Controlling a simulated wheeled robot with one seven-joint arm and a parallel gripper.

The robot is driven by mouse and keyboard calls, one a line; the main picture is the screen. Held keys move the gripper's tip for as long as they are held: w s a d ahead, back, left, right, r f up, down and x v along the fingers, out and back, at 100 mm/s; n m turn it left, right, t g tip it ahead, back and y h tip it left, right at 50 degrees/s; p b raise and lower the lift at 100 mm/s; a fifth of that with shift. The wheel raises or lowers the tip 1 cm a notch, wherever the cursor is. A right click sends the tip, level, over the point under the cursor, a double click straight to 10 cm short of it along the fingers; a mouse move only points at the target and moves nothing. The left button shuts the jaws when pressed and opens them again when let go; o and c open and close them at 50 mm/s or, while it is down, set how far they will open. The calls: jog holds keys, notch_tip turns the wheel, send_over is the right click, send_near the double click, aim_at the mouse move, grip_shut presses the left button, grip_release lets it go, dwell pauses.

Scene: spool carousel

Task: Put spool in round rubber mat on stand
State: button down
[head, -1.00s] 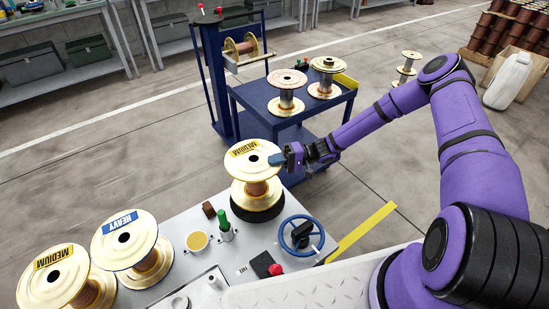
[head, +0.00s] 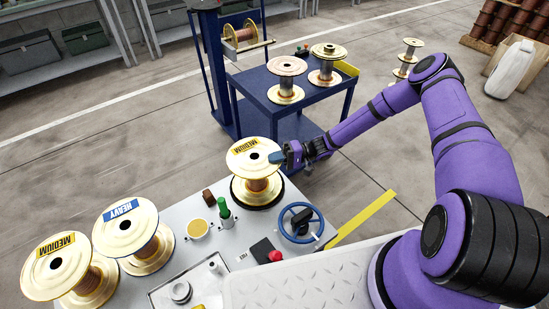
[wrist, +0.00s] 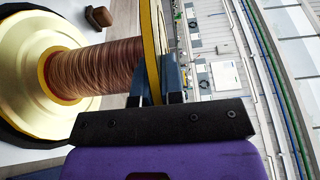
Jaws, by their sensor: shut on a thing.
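A gold spool with copper wire and a yellow MEDIUM label (head: 244,146) stands upright at the far end of the grey bench. Its lower flange is over the round black rubber mat (head: 236,199), whose dark rim shows around it. The flange looks down on or very close to the mat; I cannot tell if they touch. My gripper (head: 279,157) is shut on the right edge of the spool's upper flange. In the wrist view, the fingers (wrist: 160,85) pinch this rim, and the wire winding (wrist: 100,67) and lower flange show at left.
A HEAVY spool (head: 119,212) and another MEDIUM spool (head: 60,252) stand at the bench's left. A green-handled part (head: 224,210), brown block (head: 208,197) and blue handwheel (head: 300,222) are near the mat. A blue cart (head: 290,95) with two spools stands behind.

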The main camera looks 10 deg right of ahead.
jog(key=shift+r, duration=0.1)
jog(key=c, duration=1.2)
grip_release()
jog(key=shift+o, duration=0.2)
jog(key=shift+f, duration=0.2)
jog(key=d, duration=1)
jog(key=shift+w+d+r, duration=0.15)
jog(key=shift+w+d, duration=0.25)
jog(key=shift+w, duration=0.05)
